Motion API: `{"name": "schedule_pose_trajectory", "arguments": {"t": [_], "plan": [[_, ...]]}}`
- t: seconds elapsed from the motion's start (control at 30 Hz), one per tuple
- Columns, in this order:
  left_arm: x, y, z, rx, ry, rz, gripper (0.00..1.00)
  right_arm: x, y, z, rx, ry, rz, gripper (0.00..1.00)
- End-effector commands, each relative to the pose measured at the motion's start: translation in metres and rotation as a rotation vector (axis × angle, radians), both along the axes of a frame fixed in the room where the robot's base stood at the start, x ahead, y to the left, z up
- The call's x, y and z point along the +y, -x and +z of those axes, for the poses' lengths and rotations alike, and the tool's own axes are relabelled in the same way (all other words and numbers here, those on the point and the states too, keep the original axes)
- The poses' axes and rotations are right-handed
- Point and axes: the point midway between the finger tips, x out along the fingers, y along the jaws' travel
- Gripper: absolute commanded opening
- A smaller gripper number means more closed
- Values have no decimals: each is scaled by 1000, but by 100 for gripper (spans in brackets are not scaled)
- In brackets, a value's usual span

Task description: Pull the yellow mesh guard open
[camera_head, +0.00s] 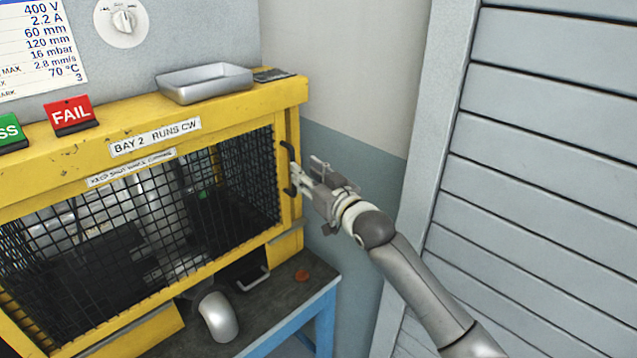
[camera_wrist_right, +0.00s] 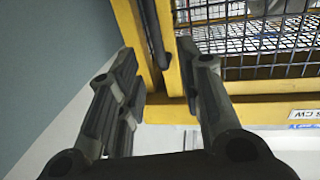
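The yellow mesh guard (camera_head: 290,215) is a yellow frame with black wire mesh across the front of the bay, and it looks shut. A dark upright handle (camera_head: 286,150) is at its right end. My right gripper (camera_head: 298,175) is at this handle, reaching in from the right. In the right wrist view the gripper (camera_wrist_right: 155,90) has its two fingers spread apart. The dark handle (camera_wrist_right: 154,35) shows ahead, in the gap between them, and I see no finger closed on it. The guard's mesh (camera_wrist_right: 255,35) is right of the fingers there. My left gripper is out of view.
A metal tray (camera_head: 205,82) rests on the yellow top, with a red FAIL sign (camera_head: 72,115) left of it. A grey rounded object (camera_head: 218,316) and a small orange-brown piece (camera_head: 302,276) are on the bench below. Grey slatted panelling (camera_head: 545,150) stands at right.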

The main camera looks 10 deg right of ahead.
Motion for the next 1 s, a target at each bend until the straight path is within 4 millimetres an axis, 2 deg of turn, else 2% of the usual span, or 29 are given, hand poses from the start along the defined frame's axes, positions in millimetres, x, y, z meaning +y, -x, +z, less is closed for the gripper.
{"name": "schedule_pose_trajectory", "arguments": {"t": [0.1,0.33,0.8,0.87,0.93,0.97,1.0], "plan": [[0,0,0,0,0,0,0,-7,16,-1,0,1,1,34],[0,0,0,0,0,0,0,-16,36,0,-1,0,1,34],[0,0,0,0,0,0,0,-19,41,-2,2,1,-1,34],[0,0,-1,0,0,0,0,-21,40,-11,15,3,-7,34],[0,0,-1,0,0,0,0,-26,37,-33,47,10,-23,34],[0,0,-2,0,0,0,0,-30,35,-47,67,13,-33,34],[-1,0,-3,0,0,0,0,-35,34,-70,100,21,-49,34]]}}
